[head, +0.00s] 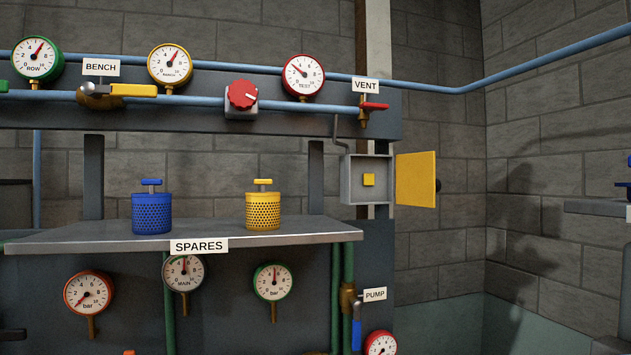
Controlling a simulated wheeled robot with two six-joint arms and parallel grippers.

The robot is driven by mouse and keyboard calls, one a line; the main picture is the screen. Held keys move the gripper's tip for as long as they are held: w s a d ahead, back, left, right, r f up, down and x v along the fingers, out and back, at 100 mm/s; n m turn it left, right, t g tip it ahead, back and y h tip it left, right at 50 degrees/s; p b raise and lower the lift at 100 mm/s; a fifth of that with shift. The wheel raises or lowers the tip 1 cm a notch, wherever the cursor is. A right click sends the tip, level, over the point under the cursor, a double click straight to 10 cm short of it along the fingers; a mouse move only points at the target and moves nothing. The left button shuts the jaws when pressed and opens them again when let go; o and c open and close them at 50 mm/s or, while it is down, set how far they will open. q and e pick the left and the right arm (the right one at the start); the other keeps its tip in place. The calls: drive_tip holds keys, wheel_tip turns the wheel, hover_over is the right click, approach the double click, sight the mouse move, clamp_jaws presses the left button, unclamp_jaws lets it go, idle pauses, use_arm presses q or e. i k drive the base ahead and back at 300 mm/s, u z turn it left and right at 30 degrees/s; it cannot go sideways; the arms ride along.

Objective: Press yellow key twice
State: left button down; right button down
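The box's yellow door (416,180) stands open to the right, so the key is in plain view. Neither of my grippers shows in the head view, and nothing touches the key.
A grey shelf labelled SPARES (310,228) holds a blue canister (151,213) and a yellow canister (263,210), left of the box. Above runs a blue pipe with a red VENT valve (375,106). A PUMP valve (348,297) is below. Space before the box looks clear.

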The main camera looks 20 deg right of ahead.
sight(368, 179)
drive_tip(key=k, duration=0.65)
drive_tip(key=z, duration=0.75)
drive_tip(key=i, duration=0.5)
drive_tip(key=u, duration=0.05)
